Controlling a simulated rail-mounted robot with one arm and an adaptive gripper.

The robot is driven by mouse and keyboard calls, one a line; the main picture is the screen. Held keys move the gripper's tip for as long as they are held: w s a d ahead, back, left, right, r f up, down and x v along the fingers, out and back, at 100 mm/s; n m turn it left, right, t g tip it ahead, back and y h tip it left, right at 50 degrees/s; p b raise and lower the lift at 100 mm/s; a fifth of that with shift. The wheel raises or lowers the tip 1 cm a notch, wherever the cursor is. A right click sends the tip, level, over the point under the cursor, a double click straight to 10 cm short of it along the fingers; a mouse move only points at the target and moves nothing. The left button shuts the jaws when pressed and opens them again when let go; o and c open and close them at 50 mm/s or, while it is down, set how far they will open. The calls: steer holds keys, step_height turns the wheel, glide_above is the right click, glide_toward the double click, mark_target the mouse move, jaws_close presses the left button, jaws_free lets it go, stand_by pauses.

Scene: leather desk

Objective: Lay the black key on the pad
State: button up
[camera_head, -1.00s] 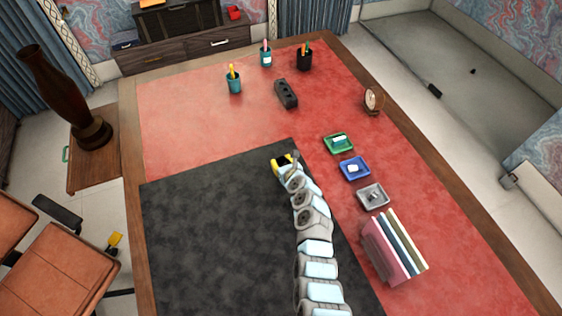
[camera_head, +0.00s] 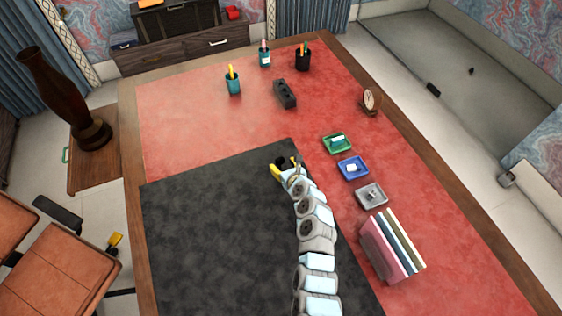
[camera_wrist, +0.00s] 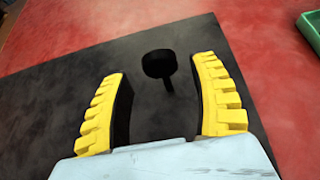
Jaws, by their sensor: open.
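The black key (camera_wrist: 160,65) shows in the wrist view with a round head and a short stem pointing toward me. It is over the far corner area of the dark grey pad (camera_wrist: 60,95), between and slightly beyond my fingertips. Both yellow fingers of my gripper (camera_wrist: 161,78) are spread, with a gap on each side of the key. It looks to rest on the pad, though its contact is hard to judge. In the head view my gripper (camera_head: 284,166) is near the pad's (camera_head: 210,230) upper right corner. The key is a small dark patch there, hard to separate from the pad.
Green (camera_head: 337,146), blue (camera_head: 353,170) and grey (camera_head: 371,197) trays line the red desktop right of the pad. Upright books (camera_head: 390,248) stand below them. Pen cups, a dark block (camera_head: 285,94) and a small clock (camera_head: 371,100) stand farther back. The pad's left part is clear.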

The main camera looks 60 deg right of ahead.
steer(key=v, duration=0.8)
steer(key=shift+s+a, duration=0.15)
